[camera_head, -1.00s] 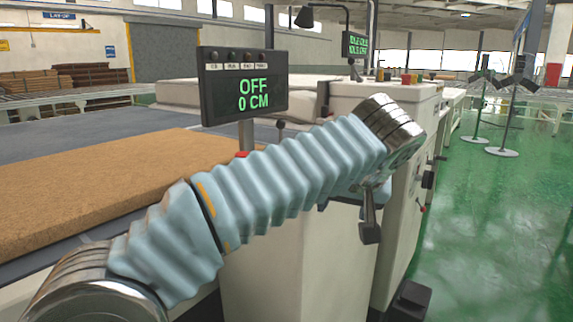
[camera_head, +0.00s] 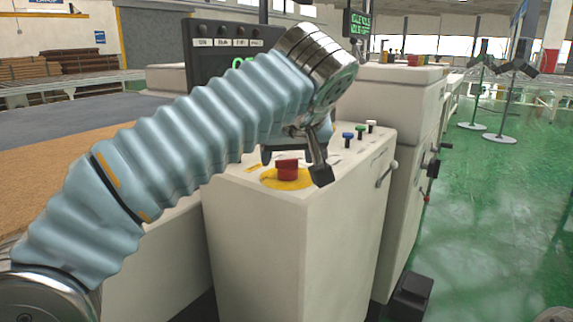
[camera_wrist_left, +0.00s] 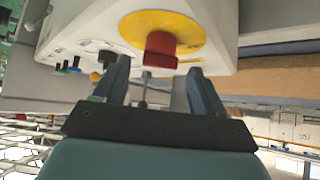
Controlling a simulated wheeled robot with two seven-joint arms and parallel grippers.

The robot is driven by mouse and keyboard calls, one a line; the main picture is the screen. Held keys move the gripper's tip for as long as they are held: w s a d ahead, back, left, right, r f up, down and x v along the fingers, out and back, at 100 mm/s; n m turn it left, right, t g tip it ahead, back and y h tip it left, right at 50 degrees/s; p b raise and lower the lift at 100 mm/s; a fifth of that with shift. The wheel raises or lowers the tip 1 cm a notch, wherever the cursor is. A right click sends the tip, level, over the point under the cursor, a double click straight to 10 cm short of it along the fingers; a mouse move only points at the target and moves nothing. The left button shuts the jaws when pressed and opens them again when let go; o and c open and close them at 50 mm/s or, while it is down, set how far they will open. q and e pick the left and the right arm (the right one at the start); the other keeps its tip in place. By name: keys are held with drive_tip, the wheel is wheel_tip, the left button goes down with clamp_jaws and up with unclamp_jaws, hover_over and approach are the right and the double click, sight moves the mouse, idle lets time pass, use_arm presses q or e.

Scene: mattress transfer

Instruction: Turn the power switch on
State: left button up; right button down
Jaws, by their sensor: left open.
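My left gripper (camera_head: 295,163) is open above the top of a white control cabinet (camera_head: 265,235). Its fingers also show in the left wrist view (camera_wrist_left: 158,78), spread apart with nothing held. A red button (camera_head: 287,170) on a yellow disc (camera_head: 270,182) lies at the fingers. In the left wrist view the red button (camera_wrist_left: 161,48) is just beyond the fingertips, and a thin metal lever (camera_wrist_left: 145,88) shows between the fingers. Contact cannot be told. No label shows which control is the power switch. My right gripper is not in view.
Blue, green and white buttons (camera_head: 360,130) stand at the cabinet's back right. A display (camera_head: 205,65) stands behind, its text mostly hidden by my arm. A brown mattress slab (camera_head: 45,190) lies at left.

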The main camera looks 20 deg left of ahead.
sight(287, 160)
use_arm(q)
drive_tip(key=shift+x, duration=1.65)
drive_tip(key=shift+c, duration=0.3)
